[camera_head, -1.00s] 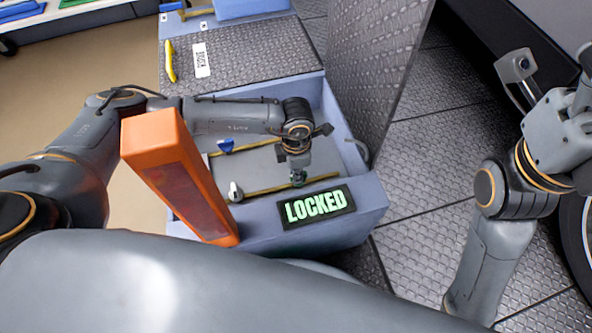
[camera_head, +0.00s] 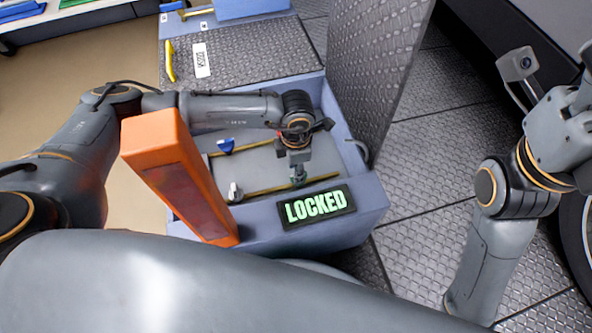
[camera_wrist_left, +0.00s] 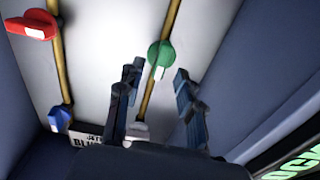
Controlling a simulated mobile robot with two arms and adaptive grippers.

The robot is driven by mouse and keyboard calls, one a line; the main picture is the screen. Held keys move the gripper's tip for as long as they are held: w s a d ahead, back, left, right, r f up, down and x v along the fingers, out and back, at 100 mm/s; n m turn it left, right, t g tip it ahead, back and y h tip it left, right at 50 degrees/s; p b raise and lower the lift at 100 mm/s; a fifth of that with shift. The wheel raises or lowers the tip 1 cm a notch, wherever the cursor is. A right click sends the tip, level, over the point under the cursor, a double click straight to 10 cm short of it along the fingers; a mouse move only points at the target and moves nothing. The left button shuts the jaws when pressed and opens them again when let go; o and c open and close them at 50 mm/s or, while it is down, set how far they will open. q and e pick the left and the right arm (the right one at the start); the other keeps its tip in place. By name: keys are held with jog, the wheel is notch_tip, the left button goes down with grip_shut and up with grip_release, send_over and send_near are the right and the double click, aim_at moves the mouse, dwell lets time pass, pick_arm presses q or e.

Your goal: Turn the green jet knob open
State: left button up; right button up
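The green knob (camera_wrist_left: 160,56) sits on a brass pipe in the left wrist view, its white mark pointing down the picture. It also shows in the head view (camera_head: 298,182), mostly hidden under my left gripper. My left gripper (camera_wrist_left: 157,82) is open, its two dark fingers apart on either side of the knob in the picture. I cannot tell whether they touch it. In the head view the left gripper (camera_head: 298,173) points down into the blue-grey box. My right arm stands at the right, but its fingers cannot be made out.
A lit LOCKED sign (camera_head: 315,206) is on the box's front rim. A red knob (camera_wrist_left: 36,25), a blue knob (camera_wrist_left: 60,118) and a pale knob (camera_wrist_left: 136,131) are on the pipes.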

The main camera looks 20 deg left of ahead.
pick_arm(q)
notch_tip(320, 180, up, 10)
dwell(0.3)
dwell(0.5)
